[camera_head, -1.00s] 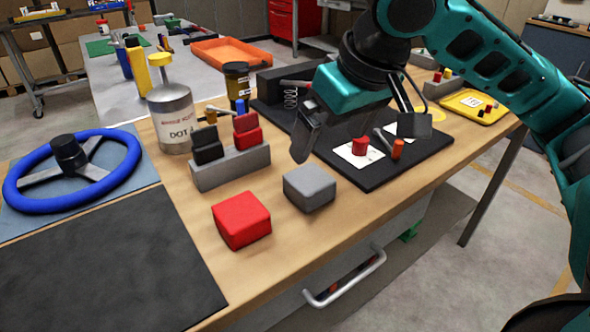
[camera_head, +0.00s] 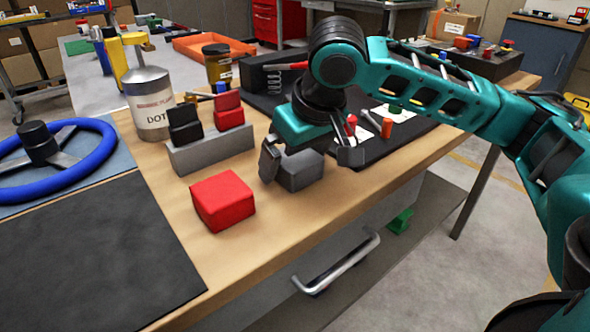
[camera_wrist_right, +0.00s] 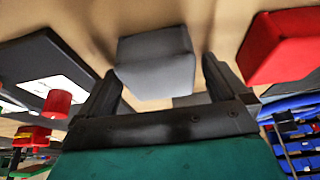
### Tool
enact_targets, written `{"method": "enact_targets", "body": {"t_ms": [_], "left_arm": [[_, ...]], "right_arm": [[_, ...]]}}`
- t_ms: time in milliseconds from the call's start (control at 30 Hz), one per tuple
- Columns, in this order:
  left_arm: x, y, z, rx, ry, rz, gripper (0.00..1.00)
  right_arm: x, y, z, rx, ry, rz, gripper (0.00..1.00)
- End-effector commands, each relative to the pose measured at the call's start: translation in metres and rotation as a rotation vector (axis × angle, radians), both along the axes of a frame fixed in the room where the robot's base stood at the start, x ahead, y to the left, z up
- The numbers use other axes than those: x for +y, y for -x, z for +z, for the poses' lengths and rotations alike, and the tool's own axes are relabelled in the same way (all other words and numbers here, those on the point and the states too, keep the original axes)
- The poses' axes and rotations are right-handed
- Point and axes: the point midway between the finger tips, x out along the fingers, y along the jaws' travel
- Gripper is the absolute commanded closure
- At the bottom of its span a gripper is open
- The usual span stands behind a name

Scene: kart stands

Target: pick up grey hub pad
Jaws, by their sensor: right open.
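The grey hub pad (camera_head: 299,170) is a block on the wooden bench top, just right of the red pad. My right gripper (camera_head: 313,165) is above and around it in the head view, jaws spread, one finger to its left and the other to its right. In the right wrist view the grey pad (camera_wrist_right: 157,62) appears ahead of and between the open fingers (camera_wrist_right: 162,88). I cannot tell whether a finger touches it. The pad's top is partly hidden by the gripper in the head view. My left gripper is not in view.
A red pad (camera_head: 222,200) sits close to the left. Behind are a grey holder (camera_head: 212,152) with black and red blocks, and a metal can (camera_head: 150,103). A black mat with small parts lies to the right. A blue steering wheel (camera_head: 75,178) rests at far left.

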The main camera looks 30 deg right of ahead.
Motion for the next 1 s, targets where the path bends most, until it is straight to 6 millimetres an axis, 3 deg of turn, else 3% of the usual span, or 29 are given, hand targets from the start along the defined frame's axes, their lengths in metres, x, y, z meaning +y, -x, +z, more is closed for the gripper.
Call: {"method": "enact_targets", "body": {"t_ms": [200, 700, 1000], "left_arm": [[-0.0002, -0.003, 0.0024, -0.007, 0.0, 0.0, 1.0], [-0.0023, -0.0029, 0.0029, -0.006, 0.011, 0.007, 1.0], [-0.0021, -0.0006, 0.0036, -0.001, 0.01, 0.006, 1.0]], "right_arm": [[0.0, -0.0006, -0.0003, 0.0, 0.0, 0.0, 0.01], [-0.0001, -0.0004, -0.0001, -0.001, 0.0, 0.0, 0.49], [0.0, -0.0007, 0.0044, -0.002, -0.001, -0.001, 0.5]]}}
